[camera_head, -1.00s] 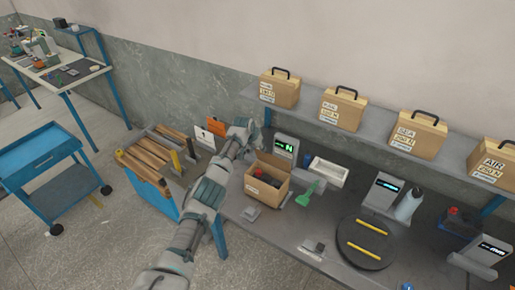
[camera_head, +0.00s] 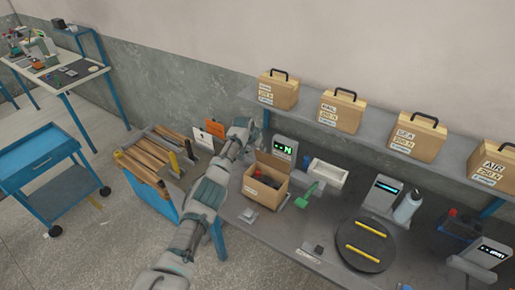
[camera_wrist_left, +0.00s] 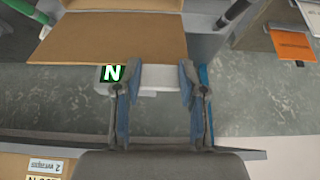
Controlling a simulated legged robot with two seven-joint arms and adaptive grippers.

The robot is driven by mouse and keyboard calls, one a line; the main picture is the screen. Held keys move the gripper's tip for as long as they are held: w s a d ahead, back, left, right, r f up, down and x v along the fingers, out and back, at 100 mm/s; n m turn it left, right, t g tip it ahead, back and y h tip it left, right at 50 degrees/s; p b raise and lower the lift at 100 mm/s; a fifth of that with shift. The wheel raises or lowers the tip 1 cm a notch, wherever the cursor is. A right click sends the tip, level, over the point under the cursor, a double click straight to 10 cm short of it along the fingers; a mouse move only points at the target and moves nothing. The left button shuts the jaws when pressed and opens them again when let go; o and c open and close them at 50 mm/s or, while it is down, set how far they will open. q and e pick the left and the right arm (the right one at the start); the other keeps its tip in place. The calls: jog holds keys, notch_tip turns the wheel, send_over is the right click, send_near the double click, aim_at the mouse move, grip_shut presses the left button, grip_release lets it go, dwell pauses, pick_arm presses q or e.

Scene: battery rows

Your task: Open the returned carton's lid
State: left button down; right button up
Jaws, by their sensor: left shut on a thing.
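The open-topped brown carton (camera_head: 262,190) stands on the grey bench, with dark contents inside. Its lid (camera_head: 272,166) is raised at the back of the carton. The lid shows from close by as a brown panel in the left wrist view (camera_wrist_left: 110,40). My left gripper (camera_head: 242,128) is up and left of the carton in the head view. In the wrist view its fingertips (camera_wrist_left: 160,72) are at the lid's edge, with the fingers apart. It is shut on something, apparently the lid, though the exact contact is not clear. My right gripper is not in view.
A display unit marked N (camera_head: 285,148) stands behind the carton. A green tool (camera_head: 306,196) and a white tray (camera_head: 327,172) are to its right. A black turntable (camera_head: 366,245) carries yellow bars. Several labelled cases line the shelf (camera_head: 375,150). A blue bin (camera_head: 150,190) is left.

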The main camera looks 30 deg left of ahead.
pick_arm(q)
jog(key=shift+w+d+r, duration=0.1)
jog(key=shift+w+r, duration=0.05)
jog(key=shift+r, duration=0.15)
jog(key=c, duration=0.9)
grip_release()
jog(key=shift+o, duration=1.3)
jog(key=shift+f, duration=0.1)
jog(key=v, duration=1.2)
jog(key=shift+f, duration=0.1)
